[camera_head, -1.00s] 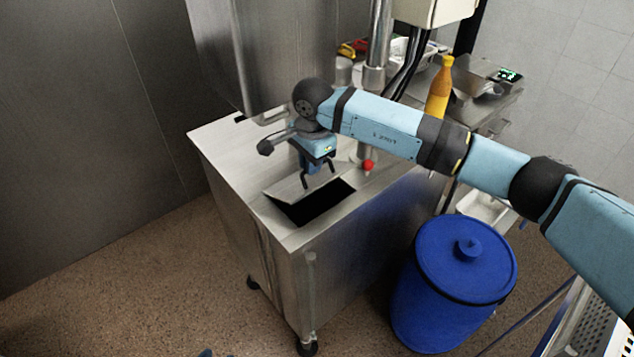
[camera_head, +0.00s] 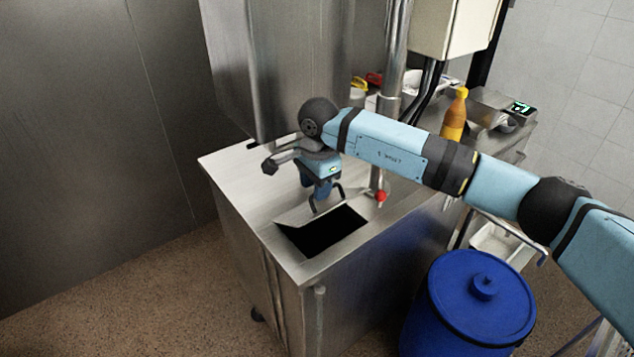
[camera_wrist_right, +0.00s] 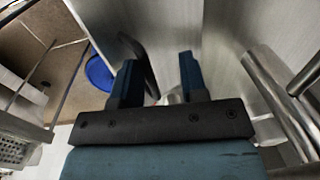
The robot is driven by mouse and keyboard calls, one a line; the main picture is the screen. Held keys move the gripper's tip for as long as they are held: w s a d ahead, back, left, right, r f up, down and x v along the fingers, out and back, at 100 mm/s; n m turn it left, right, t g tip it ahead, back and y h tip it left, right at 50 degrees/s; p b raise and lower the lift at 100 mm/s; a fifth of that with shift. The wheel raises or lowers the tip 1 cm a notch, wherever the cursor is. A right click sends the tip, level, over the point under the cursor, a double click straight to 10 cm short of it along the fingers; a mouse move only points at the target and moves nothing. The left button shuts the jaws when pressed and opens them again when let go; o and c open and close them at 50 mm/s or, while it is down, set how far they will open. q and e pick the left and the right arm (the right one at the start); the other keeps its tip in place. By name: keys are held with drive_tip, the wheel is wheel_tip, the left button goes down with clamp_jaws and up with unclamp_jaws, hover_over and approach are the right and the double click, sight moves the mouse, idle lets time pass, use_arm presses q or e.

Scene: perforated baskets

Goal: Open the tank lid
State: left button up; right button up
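The steel tank (camera_head: 228,178) has a rectangular dark opening (camera_head: 328,232) in its top. Its lid (camera_head: 299,213) is a thin metal flap, raised and tilted along the opening's far left side. My right gripper (camera_head: 324,200) is at the lid's upper edge, by a dark curved handle (camera_head: 342,193). In the right wrist view, the fingers of my right gripper (camera_wrist_right: 157,78) stand apart. The dark handle (camera_wrist_right: 139,56) shows beside the left finger there; I cannot tell whether they touch. My left gripper is out of view.
A vertical pipe (camera_head: 397,60) and a red knob (camera_head: 380,196) stand right of the opening. A tall steel housing (camera_head: 265,70) rises behind. A blue barrel (camera_head: 475,305) stands on the floor at right. An orange bottle (camera_head: 455,118) stands on the back counter.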

drive_tip(key=shift+r, duration=0.2)
idle(0.3)
wheel_tip(320, 180, up, 14)
drive_tip(key=b, duration=0.1)
drive_tip(key=shift+s+d+f+b, duration=0.15)
drive_tip(key=shift+s+d+b, duration=0.15)
drive_tip(key=shift+s, duration=0.15)
drive_tip(key=shift+s+f, duration=0.1)
drive_tip(key=shift+f, duration=0.05)
